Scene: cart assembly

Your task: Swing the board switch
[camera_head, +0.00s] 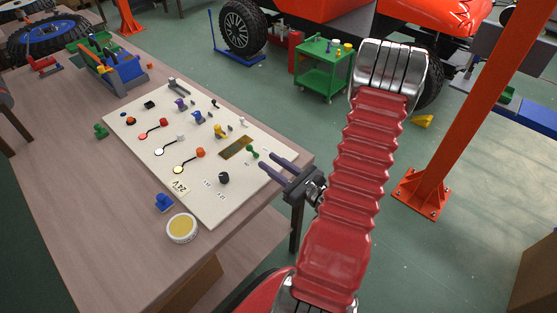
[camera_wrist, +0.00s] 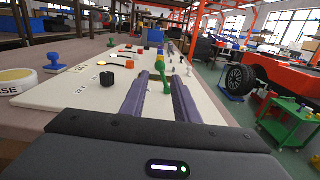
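The white switch board (camera_head: 215,205) lies flat on the wooden table. A small green switch (camera_head: 251,150) with a lever sits near its right edge, beside a brownish-yellow plate (camera_head: 236,148). My gripper (camera_head: 268,161) reaches in low from the right, over the board's right edge. The fingertips are just short of the green switch. In the wrist view, a green part (camera_wrist: 160,66) shows just beyond the gap between the fingers (camera_wrist: 159,80). I cannot tell whether either finger touches it.
The board also carries a black knob (camera_head: 224,178) and several coloured plugs and levers. A blue stamp (camera_head: 164,202) and a round yellow-topped tin (camera_head: 182,228) stand beside the board. A green cart (camera_head: 322,70) and an orange post (camera_head: 465,110) stand on the floor beyond.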

